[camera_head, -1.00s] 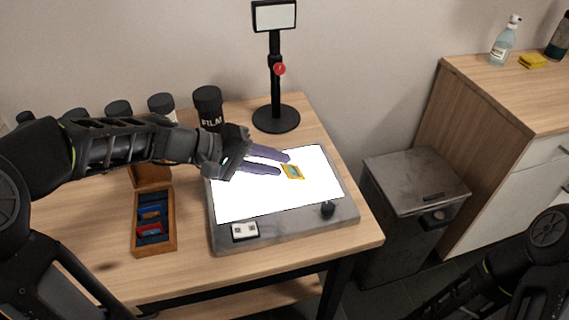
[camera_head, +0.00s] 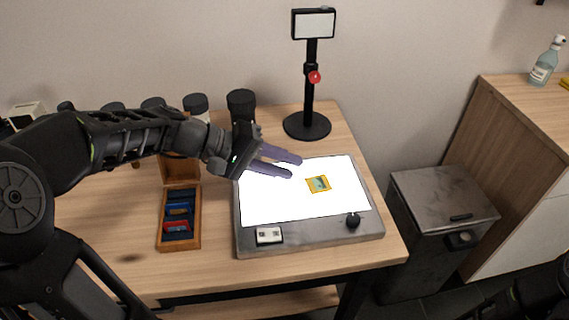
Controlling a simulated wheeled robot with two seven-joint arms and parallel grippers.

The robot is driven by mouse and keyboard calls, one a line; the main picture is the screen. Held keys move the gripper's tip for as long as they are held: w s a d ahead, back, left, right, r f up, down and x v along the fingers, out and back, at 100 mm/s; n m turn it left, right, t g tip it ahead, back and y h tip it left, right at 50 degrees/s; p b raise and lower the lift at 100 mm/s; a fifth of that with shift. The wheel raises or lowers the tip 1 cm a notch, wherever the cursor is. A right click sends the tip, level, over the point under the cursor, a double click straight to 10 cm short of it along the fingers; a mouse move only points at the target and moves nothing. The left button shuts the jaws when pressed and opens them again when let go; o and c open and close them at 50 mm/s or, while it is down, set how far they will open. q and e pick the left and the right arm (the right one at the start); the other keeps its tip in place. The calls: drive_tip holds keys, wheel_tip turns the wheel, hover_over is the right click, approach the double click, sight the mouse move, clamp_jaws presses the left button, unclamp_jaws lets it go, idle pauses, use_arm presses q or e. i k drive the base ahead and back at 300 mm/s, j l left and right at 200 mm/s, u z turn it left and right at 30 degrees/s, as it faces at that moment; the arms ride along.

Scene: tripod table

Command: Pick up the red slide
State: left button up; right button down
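The red slide (camera_head: 177,226) stands in the front part of an open wooden box (camera_head: 163,238), with a yellow-edged slide and a blue slide (camera_head: 178,208) behind it. A yellow-framed slide (camera_head: 318,184) lies flat on the lit white panel of the light box (camera_head: 310,239). My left gripper (camera_head: 297,167) is above the panel, to the left of the yellow-framed slide and apart from it. Its two purple fingers are spread with nothing between them. My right gripper is not visible; only a dark part of my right arm shows at the lower right corner.
A black stand (camera_head: 308,124) with a small screen is behind the light box. Several dark-lidded canisters (camera_head: 241,104) line the table's back edge, partly behind my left arm. A metal bin (camera_head: 443,230) and a wooden cabinet stand to the right. The table front-left is clear.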

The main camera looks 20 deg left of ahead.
sight(180, 226)
drive_tip(key=k, duration=1)
